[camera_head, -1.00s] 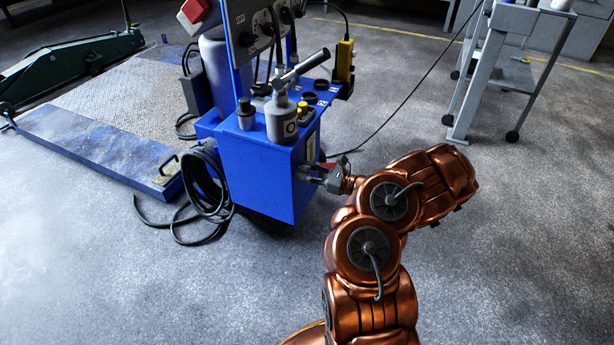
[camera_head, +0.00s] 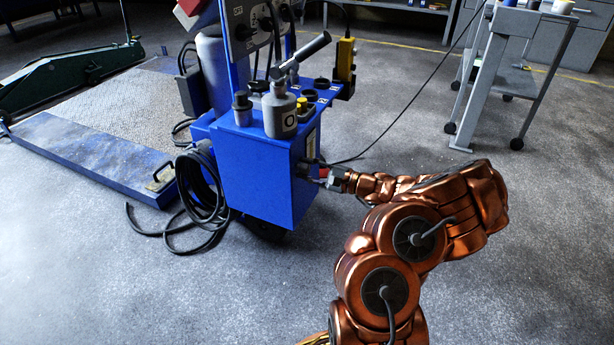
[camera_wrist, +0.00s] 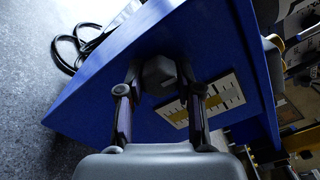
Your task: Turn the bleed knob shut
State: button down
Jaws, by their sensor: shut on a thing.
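The bleed knob (camera_wrist: 160,73) is a dark, faceted knob on the side face of the blue cabinet (camera_head: 255,180). In the wrist view my gripper (camera_wrist: 161,80) has one finger on each side of it, shut on it. In the head view my gripper (camera_head: 318,172) is at the right side face of the cabinet, and the knob is hidden there. The knob's turn position cannot be told.
A pale label plate (camera_wrist: 205,100) is beside the knob. A grey bottle-like part (camera_head: 279,112) with a lever stands on top of the cabinet. Black cables (camera_head: 200,195) lie at its left. A grey trolley (camera_head: 488,80) stands at the back right. The floor between is clear.

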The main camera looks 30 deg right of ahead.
jog(key=shift+a+n+b, duration=0.1)
jog(key=shift+n+b, duration=0.3)
jog(key=shift+n, duration=0.2)
jog(key=c, duration=0.7)
grip_release()
jog(key=shift+c, duration=0.2)
jog(key=shift+s, duration=0.1)
jog(key=v, duration=1.2)
